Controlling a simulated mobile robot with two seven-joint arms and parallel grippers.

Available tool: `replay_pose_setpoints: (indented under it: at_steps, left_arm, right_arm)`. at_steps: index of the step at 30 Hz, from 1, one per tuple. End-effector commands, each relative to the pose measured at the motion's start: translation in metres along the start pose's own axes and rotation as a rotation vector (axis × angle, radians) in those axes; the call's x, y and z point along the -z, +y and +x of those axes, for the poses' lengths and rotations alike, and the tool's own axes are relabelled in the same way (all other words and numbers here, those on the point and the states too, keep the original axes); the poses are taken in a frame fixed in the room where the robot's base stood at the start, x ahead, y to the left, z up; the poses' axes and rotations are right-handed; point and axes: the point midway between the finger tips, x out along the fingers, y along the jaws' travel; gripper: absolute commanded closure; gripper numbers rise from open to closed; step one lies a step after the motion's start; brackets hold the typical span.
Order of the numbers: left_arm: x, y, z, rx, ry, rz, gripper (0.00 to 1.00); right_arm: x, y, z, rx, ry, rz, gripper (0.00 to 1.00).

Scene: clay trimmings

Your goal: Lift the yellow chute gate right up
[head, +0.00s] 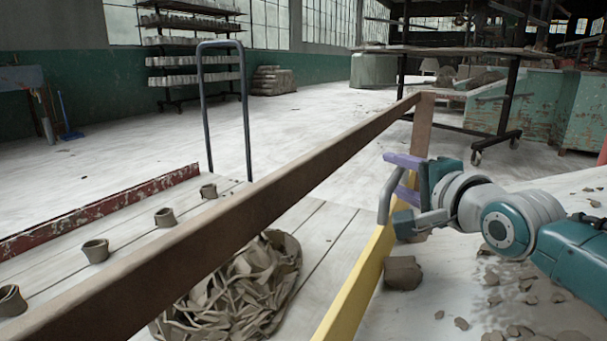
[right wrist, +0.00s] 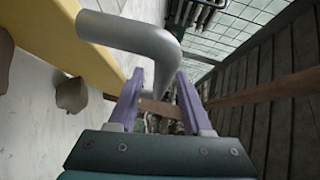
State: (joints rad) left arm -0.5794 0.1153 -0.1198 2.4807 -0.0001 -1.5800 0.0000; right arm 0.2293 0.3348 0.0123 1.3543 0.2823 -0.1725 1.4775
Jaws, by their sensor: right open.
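The yellow chute gate (head: 358,283) is a long board sloping from the bottom middle up to a brown post in the head view. It also shows at upper left in the right wrist view (right wrist: 90,50). My right gripper (head: 396,176), with purple fingers, is open at the handle. In the right wrist view the handle's bent bar (right wrist: 140,38) comes down between the spread fingertips; whether they touch it I cannot tell. My left gripper is out of view.
A brown beam (head: 215,230) crosses the head view diagonally. A clay lump (head: 403,273) and scattered crumbs lie right of the gate.

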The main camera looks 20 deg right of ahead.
Motion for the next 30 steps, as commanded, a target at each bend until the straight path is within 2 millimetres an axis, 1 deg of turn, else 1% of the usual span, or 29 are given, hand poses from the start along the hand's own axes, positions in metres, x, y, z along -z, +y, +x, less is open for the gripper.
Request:
replay_pose_setpoints:
  at_steps: [2,3,15,16,30]
  left_arm:
    - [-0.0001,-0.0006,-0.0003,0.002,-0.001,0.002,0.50]
    - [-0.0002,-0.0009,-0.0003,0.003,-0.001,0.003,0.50]
    - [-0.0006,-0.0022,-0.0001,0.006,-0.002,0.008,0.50]
    - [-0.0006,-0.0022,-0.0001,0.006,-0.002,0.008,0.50]
    - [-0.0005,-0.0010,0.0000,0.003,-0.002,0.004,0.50]
  right_arm:
    - [0.0001,-0.0002,-0.0002,0.000,0.000,0.000,0.50]
    - [0.0001,-0.0002,-0.0002,0.000,0.000,0.000,0.53]
    - [0.0000,-0.0001,-0.0004,0.000,0.000,0.000,0.98]
    - [0.0000,-0.0001,-0.0004,0.000,0.000,0.000,1.00]
    - [0.0000,-0.0002,-0.0004,0.001,0.000,0.000,1.00]
